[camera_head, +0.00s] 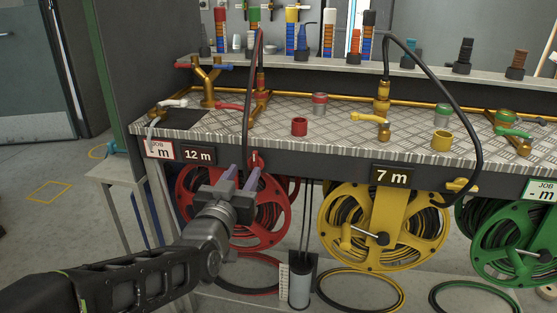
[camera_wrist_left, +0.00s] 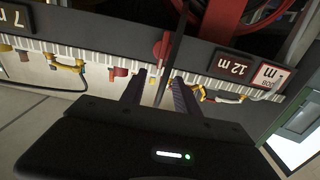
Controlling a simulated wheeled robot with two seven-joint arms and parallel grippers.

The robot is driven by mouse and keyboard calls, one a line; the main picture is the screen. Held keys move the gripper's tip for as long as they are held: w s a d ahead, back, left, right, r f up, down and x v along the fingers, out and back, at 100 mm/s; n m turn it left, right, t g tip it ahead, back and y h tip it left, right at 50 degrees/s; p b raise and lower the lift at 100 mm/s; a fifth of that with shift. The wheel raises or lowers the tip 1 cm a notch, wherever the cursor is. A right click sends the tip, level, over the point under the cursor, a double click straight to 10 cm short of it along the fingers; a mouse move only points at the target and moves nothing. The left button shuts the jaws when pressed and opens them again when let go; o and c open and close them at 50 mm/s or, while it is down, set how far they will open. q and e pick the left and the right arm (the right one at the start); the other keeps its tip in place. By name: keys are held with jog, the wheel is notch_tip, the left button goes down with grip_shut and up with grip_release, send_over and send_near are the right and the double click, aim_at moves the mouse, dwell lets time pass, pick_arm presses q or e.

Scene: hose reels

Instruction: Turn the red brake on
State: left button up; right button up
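The red reel (camera_head: 272,216) hangs under the bench edge beside the 12 m sign. A small red lever (camera_head: 255,160), which looks like the red brake, sits at the bench front above that reel. In the left wrist view, which is turned over, the red lever (camera_wrist_left: 162,46) is just beyond the fingertips. My left gripper (camera_head: 241,176) is in front of the reel's top, just below and left of the lever. Its two fingers are apart with nothing clearly held; they also show in the wrist view (camera_wrist_left: 157,90). My right gripper is not in view.
A black hose (camera_head: 247,110) hangs over the bench edge close to my left gripper and crosses between its fingers in the wrist view. The yellow reel (camera_head: 383,225) and green reel (camera_head: 510,240) are to the right. A grey stand (camera_head: 121,168) is at the left.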

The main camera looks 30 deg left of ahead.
aim_at(255, 158)
pick_arm(q)
jog(key=shift+w, duration=0.1)
jog(key=p+x, duration=0.3)
jog(key=x, duration=0.3)
jog(key=shift+w+a+f, duration=0.1)
jog(key=shift+w+a, duration=0.05)
jog(key=shift+w, duration=0.2)
jog(key=shift+w+a, duration=0.15)
jog(key=shift+w, duration=0.3)
jog(key=c, duration=0.8)
grip_shut()
jog(key=shift+f, duration=0.15)
